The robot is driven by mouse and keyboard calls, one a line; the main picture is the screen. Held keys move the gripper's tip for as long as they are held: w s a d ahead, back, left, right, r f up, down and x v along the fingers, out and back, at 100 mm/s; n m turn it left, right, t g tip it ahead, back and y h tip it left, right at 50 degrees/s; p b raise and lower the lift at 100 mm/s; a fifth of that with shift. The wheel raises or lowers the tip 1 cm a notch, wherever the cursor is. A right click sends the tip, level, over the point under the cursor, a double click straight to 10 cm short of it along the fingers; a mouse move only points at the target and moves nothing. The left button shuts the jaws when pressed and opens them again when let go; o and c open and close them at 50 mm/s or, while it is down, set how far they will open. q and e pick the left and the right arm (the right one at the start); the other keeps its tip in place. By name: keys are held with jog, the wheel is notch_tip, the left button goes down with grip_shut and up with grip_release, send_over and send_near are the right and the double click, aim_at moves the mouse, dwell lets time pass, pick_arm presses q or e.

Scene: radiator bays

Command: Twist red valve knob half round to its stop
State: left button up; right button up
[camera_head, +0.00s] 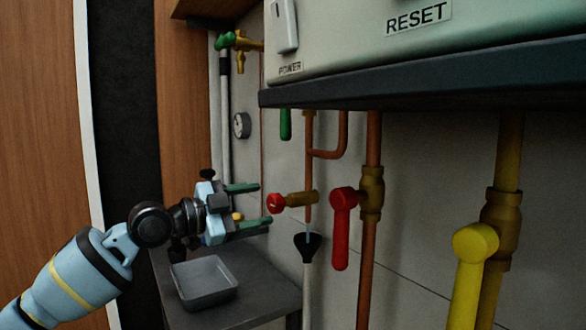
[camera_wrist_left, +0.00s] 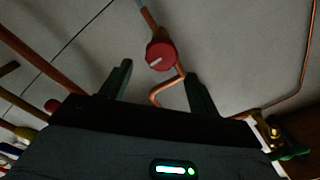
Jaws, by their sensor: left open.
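The red valve knob (camera_head: 275,203) sits on the left end of a short brass valve on a thin copper pipe under the boiler. In the left wrist view the knob (camera_wrist_left: 160,57) is round with a pale line on its face, beyond and between the fingertips. My left gripper (camera_head: 256,204) is open, its two green fingers pointing at the knob from the left. The fingers appear a little short of the knob, with nothing between them. In the left wrist view the open fingers (camera_wrist_left: 158,88) stand apart on both sides. My right gripper is not in view.
A red lever handle (camera_head: 341,228) and a yellow lever handle (camera_head: 470,270) hang on pipes to the right. A black funnel (camera_head: 307,245) is below the valve. A grey tray (camera_head: 205,283) rests on a dark table (camera_head: 262,298). The boiler (camera_head: 420,45) overhangs above.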

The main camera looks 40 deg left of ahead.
pick_arm(q)
jog(key=shift+s+a, duration=0.1)
jog(key=shift+s, duration=0.55)
jog(key=shift+r, duration=0.1)
